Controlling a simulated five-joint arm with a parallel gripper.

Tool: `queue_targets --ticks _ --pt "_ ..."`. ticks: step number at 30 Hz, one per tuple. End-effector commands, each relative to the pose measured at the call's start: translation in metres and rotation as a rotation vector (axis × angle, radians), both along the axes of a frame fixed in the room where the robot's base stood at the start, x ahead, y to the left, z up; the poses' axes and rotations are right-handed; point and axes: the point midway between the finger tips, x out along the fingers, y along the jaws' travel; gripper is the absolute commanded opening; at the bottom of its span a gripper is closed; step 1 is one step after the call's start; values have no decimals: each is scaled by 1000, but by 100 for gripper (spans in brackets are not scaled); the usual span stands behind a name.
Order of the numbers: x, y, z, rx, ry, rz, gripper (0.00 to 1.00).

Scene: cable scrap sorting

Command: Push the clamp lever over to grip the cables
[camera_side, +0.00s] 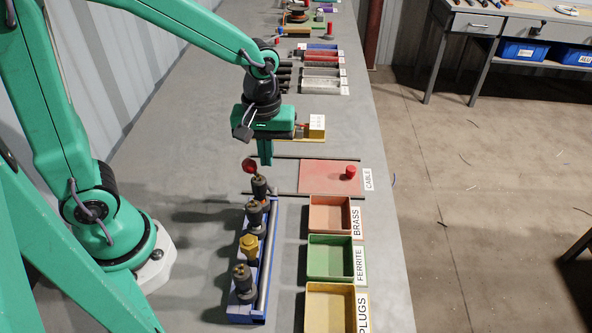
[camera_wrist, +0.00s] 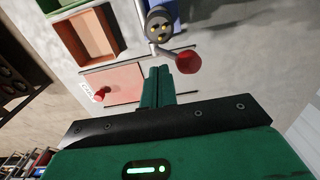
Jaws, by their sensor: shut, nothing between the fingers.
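The clamp lever has a round red knob (camera_side: 250,166) at the far end of the blue rack (camera_side: 246,316). The red knob (camera_wrist: 188,63) also shows in the wrist view, on a thin metal arm beside a dark round connector (camera_wrist: 159,24) with brass-coloured pins. Several dark connectors and a yellow one (camera_side: 249,246) stand in the rack, with a metal bar along its right side. My gripper (camera_side: 265,162) points down just right of the knob in the side view, its fingers closed and empty. In the wrist view its fingertips (camera_wrist: 160,72) lie close left of the knob; contact cannot be told.
A red mat (camera_side: 318,178) labelled CABLE with a red peg (camera_side: 350,172) lies right of my gripper. Trays labelled BRASS (camera_side: 351,219), FERRITE (camera_side: 350,258) and PLUGS (camera_side: 350,306) line the bench's right edge.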

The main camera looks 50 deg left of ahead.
Motion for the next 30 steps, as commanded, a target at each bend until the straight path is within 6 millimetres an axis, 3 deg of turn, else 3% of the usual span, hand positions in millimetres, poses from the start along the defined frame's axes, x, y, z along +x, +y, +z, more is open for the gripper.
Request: queue_targets --ticks 13,30 --pt "0 0 37 -1 -2 0 0" --pt "-2 2 45 -2 -12 -16 0"
